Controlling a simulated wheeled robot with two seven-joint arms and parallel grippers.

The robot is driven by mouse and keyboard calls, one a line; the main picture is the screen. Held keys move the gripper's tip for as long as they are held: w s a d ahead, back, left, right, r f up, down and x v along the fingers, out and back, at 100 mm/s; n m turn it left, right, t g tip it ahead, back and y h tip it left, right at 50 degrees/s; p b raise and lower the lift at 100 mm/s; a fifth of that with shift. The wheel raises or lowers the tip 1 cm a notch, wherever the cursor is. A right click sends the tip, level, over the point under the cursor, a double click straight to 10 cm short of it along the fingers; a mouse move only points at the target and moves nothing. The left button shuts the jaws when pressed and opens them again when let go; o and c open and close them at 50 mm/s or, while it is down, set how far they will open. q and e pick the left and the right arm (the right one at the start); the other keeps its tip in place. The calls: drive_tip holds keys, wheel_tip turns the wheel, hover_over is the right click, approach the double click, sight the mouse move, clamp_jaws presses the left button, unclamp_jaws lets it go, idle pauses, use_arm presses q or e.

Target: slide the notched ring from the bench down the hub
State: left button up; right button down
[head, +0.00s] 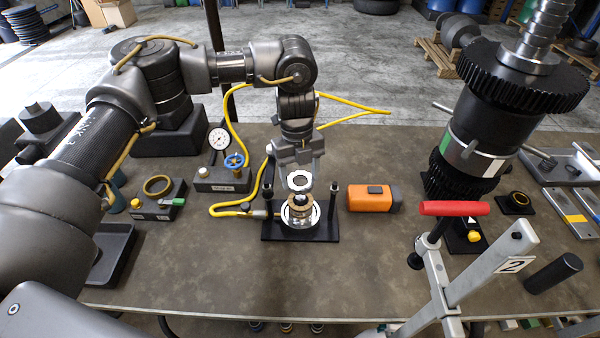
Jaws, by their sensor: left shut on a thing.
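My left gripper (299,168) points down over the middle of the bench, shut on a pale metal ring. The ring (299,180) hangs just above the hub and looks roughly level; its notches are too small to make out. The hub (299,207), brass-coloured and silver, stands upright in a black fixture (328,232) with a dark post on each side. The ring appears roughly in line over the hub; whether it touches the hub top cannot be told. My right gripper is not in view.
An orange box (372,198) lies right of the fixture. A pressure gauge (219,138) and blue valve stand left, with a yellow hose (232,209) looping to the fixture. A large black gear assembly (485,125) and a red-handled grey stand (455,208) occupy the right.

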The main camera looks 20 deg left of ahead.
use_arm(q)
drive_tip(key=shift+f+b, duration=1.9)
drive_tip(key=shift+f, duration=0.9)
drive_tip(key=o, duration=1.3)
drive_tip(key=shift+c, duration=0.2)
wheel_tip(320, 180, up, 11)
drive_tip(key=w+a+b, duration=0.1)
drive_tip(key=b, duration=0.2)
wheel_tip(320, 180, up, 7)
drive_tip(key=p, duration=0.8)
hover_over(300, 197)
drive_tip(key=w+a, duration=0.1)
drive_tip(key=w, duration=0.1)
drive_tip(key=shift+s+f, duration=0.15)
drive_tip(key=shift+a, duration=0.1)
